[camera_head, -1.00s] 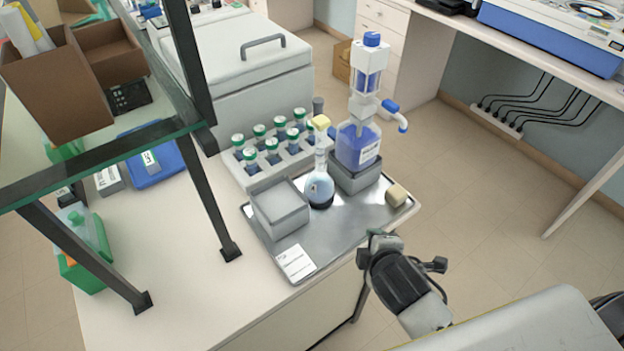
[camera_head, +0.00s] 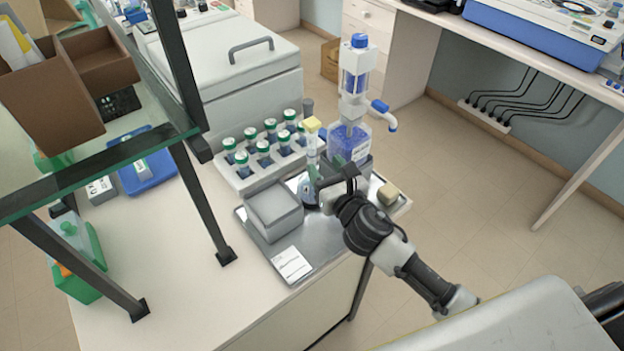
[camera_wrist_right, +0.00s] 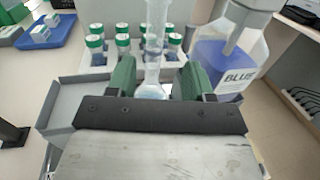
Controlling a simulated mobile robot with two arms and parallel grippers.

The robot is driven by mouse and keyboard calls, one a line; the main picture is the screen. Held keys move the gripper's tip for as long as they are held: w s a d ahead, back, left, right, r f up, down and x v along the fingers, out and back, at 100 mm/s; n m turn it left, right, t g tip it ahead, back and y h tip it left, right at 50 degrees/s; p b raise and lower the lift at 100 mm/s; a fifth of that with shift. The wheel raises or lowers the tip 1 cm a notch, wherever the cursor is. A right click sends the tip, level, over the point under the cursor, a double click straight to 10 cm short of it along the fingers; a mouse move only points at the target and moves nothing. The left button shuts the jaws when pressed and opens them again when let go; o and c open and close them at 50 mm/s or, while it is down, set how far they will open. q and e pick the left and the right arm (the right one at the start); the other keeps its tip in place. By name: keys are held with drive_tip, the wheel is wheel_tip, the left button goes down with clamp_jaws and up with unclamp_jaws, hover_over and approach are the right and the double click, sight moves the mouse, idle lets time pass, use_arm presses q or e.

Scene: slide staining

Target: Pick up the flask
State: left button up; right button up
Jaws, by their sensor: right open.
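The flask (camera_head: 311,160) stands upright on the metal tray (camera_head: 326,245), with a yellow stopper on its narrow neck and pale blue liquid in its body. My right gripper (camera_head: 322,186) is at the flask from the front right and partly hides its body in the head view. In the right wrist view the green fingers of my right gripper (camera_wrist_right: 152,84) are open, one on each side of the flask (camera_wrist_right: 153,60), with gaps visible. The lower part of the flask is hidden there by the gripper body. My left gripper is not in view.
A blue-liquid dispenser bottle (camera_head: 349,145) stands close right of the flask. A grey box (camera_head: 273,208) is close left. A rack (camera_head: 245,181) of green-capped bottles is behind.

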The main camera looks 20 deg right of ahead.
sight(314, 158)
drive_tip(key=w, duration=0.2)
drive_tip(key=w+a+p, duration=0.1)
drive_tip(key=w, duration=0.4)
drive_tip(key=shift+w+a+f, duration=0.2)
drive_tip(key=shift+w+a, duration=0.1)
drive_tip(key=shift+a, duration=0.1)
drive_tip(key=shift+s, duration=0.1)
drive_tip(key=shift+c, duration=0.8)
drive_tip(key=c, duration=0.7)
